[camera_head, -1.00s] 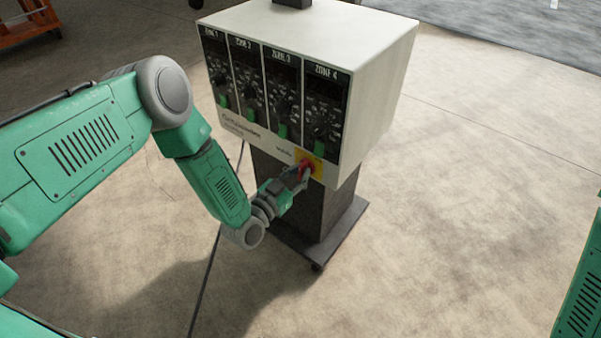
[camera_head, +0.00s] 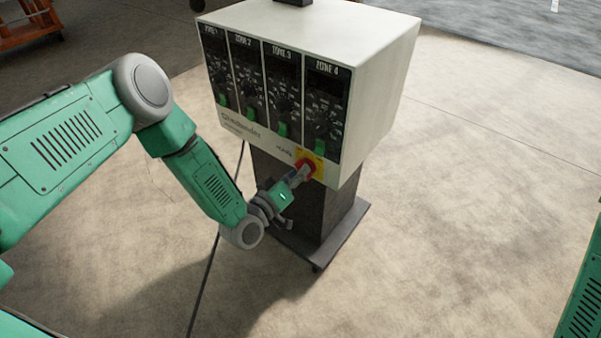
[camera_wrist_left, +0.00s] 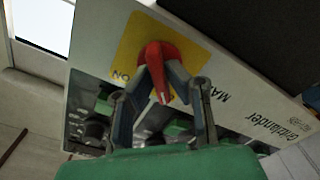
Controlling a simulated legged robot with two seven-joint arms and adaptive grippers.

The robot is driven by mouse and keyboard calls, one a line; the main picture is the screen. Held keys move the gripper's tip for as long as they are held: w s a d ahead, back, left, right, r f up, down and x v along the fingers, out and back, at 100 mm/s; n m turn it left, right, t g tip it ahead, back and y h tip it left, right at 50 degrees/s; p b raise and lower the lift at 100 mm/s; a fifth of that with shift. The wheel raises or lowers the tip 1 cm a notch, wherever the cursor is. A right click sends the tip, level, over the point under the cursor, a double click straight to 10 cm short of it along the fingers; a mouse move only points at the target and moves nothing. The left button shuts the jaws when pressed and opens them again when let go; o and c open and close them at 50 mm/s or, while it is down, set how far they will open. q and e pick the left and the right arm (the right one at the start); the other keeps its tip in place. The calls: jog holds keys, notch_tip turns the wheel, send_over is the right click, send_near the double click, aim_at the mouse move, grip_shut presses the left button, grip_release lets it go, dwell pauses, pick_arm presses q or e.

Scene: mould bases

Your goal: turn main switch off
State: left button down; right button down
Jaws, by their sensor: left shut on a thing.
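The main switch (camera_head: 308,166) is a red rotary handle on a yellow plate, low on the front right of a white control box (camera_head: 345,45). In the left wrist view the red handle (camera_wrist_left: 157,70) stands out from the yellow plate (camera_wrist_left: 128,48), which bears the letters "ON". My left gripper (camera_head: 299,175) reaches the switch from the lower left. Its two fingers (camera_wrist_left: 158,88) are shut on the red handle, one on each side. My right gripper is not in view.
The box front has several zone panels (camera_head: 326,110) with green switches just above the main switch. The box stands on a dark pedestal with a wheeled base (camera_head: 345,235). A cable (camera_head: 207,270) runs along the floor. Open floor (camera_head: 470,220) lies to the right.

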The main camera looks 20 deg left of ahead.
pick_arm(q)
jog(key=shift+s+f+n, duration=0.2)
jog(key=shift+f+n, duration=0.1)
jog(key=shift+n, duration=0.1)
jog(key=c, duration=1.6)
grip_release()
jog(key=shift+w, duration=0.15)
jog(key=shift+r, duration=0.1)
jog(key=v, duration=1.2)
